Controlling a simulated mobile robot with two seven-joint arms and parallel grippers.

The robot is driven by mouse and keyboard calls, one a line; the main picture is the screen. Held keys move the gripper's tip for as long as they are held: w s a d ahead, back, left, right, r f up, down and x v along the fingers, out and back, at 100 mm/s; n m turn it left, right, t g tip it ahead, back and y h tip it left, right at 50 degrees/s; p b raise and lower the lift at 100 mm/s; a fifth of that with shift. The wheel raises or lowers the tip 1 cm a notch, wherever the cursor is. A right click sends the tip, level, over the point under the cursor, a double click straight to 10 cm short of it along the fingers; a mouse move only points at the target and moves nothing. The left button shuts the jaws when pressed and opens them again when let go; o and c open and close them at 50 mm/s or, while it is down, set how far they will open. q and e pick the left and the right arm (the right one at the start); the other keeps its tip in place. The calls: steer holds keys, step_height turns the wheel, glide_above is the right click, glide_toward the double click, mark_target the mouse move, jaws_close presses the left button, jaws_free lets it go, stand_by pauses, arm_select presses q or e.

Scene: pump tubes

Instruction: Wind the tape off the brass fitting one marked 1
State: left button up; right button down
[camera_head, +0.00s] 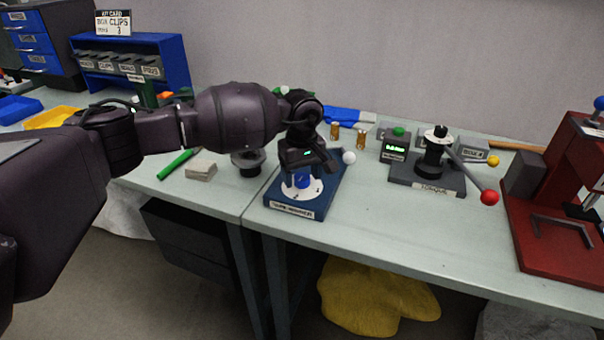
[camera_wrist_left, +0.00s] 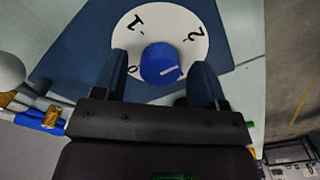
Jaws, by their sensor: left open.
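Two brass fittings (camera_head: 335,130) and (camera_head: 361,140) stand on the table behind the blue-based device; their markings are too small to read. One brass fitting (camera_wrist_left: 53,115) also shows at the left of the left wrist view. The device has a blue base (camera_head: 325,198), a white dial (camera_head: 289,190) and a blue knob (camera_head: 303,181). In the left wrist view the dial carries the marks 0, 1 and 2 around the blue knob (camera_wrist_left: 159,63). My left gripper (camera_head: 302,170) is open over the knob, fingers on either side with gaps. My right gripper is out of view.
A white ball (camera_head: 349,157) stands right of the gripper. A grey device with a red-ended lever (camera_head: 489,197) and a red press (camera_head: 560,245) are farther right. A grey block (camera_head: 201,170) and a green marker (camera_head: 175,164) lie left. The front table strip right of the dial is clear.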

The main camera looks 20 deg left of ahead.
arm_select(q)
steer(key=c, duration=0.9)
steer(key=shift+c, duration=0.2)
steer(key=shift+n, duration=0.3)
